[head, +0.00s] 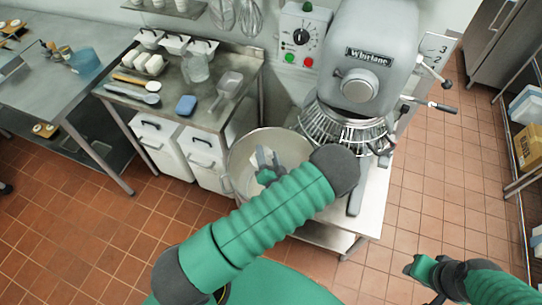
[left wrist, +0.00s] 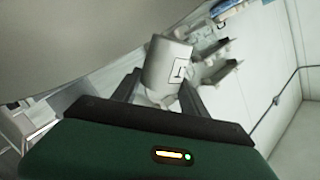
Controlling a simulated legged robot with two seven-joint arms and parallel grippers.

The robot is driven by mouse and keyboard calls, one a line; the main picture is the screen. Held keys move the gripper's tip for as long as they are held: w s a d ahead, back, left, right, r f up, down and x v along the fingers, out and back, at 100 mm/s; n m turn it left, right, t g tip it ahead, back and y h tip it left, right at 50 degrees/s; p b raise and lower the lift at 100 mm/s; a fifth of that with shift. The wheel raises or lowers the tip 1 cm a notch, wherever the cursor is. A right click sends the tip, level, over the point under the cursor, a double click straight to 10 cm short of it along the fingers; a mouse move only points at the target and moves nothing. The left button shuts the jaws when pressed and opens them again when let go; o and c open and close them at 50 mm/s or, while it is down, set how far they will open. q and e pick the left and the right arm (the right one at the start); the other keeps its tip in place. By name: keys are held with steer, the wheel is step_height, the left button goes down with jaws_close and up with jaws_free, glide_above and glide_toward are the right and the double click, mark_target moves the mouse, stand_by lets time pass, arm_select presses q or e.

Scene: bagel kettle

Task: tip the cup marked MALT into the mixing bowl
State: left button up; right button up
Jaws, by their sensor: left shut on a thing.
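The large steel mixing bowl (head: 236,153) stands under and left of the mixer head in the head view. My left gripper (head: 266,160) is over the bowl's mouth, its forearm crossing in front of the bowl's right side. In the left wrist view, my left gripper (left wrist: 158,90) is shut on a pale grey cup (left wrist: 162,62). The cup is tilted and carries a framed label, of which only one letter like a T shows. I cannot see its contents or whether anything pours. My right gripper (head: 420,266) hangs low at the right, away from the bowl; its jaws are unclear.
The grey mixer (head: 372,50), with a wire guard (head: 345,128), stands close right of the bowl. Tiled floor is open at the right.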

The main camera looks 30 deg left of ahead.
arm_select(q)
steer(key=shift+r, duration=0.1)
steer(key=s+a+n+b, duration=0.1)
steer(key=s+a+n, duration=0.1)
steer(key=a, duration=0.1)
steer(key=s+a+n+t+b, duration=0.1)
steer(key=s+a+n+b, duration=0.1)
steer(key=s+a, duration=0.1)
steer(key=s+a+n+t+b, duration=0.1)
steer(key=s+a+n, duration=0.1)
steer(key=a, duration=0.3)
steer(key=shift+s+a+b, duration=0.15)
steer(key=shift+s+b, duration=0.15)
steer(key=shift+s, duration=0.1)
steer(key=shift+n, duration=0.3)
